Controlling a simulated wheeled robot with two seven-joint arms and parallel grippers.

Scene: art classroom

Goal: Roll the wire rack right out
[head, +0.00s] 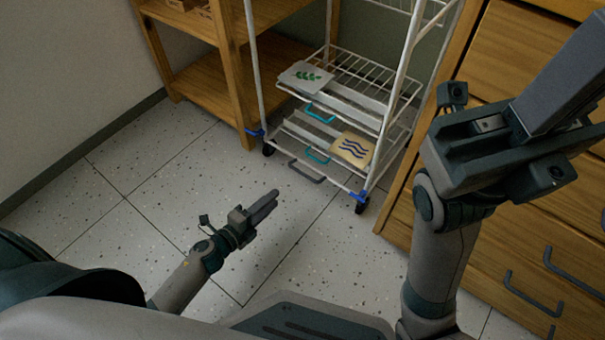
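The white wire rack (394,100) stands upright on small dark casters between a wooden shelf and a wooden drawer cabinet. Blue parts show at its front casters (361,204). Its lower tiers have teal handles and a grey handle. My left gripper (264,206) is low over the floor in front of the rack, apart from it. Its fingers look closed together with nothing between them. My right gripper (562,75) is high at the right, close to the camera and in front of the drawer cabinet. Its finger gap cannot be made out.
The wooden shelf (232,75) is close on the rack's left. The drawer cabinet (500,225) with dark handles is close on its right. A leaf card (306,76) and a wave card (353,149) are on the rack. The speckled floor (165,175) in front is clear.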

